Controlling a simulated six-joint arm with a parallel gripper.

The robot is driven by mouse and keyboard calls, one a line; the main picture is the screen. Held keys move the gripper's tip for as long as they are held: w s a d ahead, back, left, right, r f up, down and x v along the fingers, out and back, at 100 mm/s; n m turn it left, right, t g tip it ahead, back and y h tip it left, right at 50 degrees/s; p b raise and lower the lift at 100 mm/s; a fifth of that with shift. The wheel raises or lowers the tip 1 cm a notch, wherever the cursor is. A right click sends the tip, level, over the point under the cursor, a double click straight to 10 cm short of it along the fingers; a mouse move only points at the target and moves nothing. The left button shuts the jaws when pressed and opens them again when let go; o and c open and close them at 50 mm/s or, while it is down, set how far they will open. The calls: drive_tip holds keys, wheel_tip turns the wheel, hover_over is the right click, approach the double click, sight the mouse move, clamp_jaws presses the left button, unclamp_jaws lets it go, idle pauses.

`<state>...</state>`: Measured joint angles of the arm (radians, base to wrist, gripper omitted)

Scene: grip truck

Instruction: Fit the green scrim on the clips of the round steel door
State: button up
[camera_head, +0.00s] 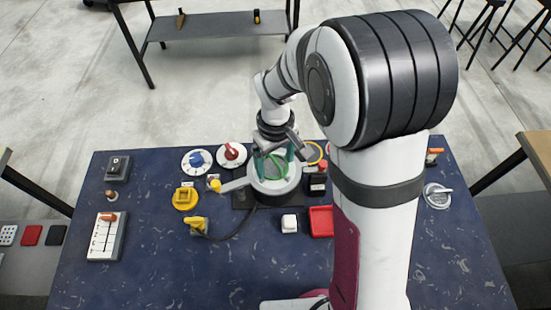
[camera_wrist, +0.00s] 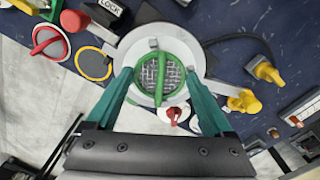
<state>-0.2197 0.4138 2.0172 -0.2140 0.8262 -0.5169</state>
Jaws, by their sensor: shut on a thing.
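The green scrim (camera_wrist: 160,93) is a round mesh with a green rim and a green bar across it; it also shows in the head view (camera_head: 273,170). It lies over the middle of the pale round steel door (camera_wrist: 137,49), which also shows in the head view (camera_head: 273,190). A small grey clip (camera_wrist: 154,43) shows at the door's edge. My gripper (camera_wrist: 160,73) has its teal fingers on both sides of the scrim, shut on it; it also shows in the head view (camera_head: 275,158). I cannot tell whether the scrim touches the door or sits in the clips.
A yellow ring (camera_wrist: 82,64) and a red-handled dial (camera_wrist: 51,42) lie beside the door. A yellow connector (camera_head: 196,225) with a black cable, a white block (camera_head: 289,222) and a red tray (camera_head: 321,221) stand in front.

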sight(276, 161)
drive_tip(key=shift+r, duration=2.1)
drive_tip(key=d+r+m, duration=0.6)
drive_tip(key=d+r, duration=0.1)
drive_tip(key=r, duration=0.6)
drive_tip(key=a+f+n, duration=0.2)
drive_tip(key=f, duration=0.3)
drive_tip(key=a+f+n, duration=0.2)
drive_tip(key=f, duration=0.2)
drive_tip(key=a+f+n, duration=0.2)
drive_tip(key=a+f, duration=0.1)
drive_tip(key=f, duration=0.2)
drive_tip(key=shift+f, duration=0.95)
drive_tip(key=shift+f, duration=0.1)
drive_tip(key=shift+f, duration=0.3)
drive_tip(key=shift+f, duration=0.3)
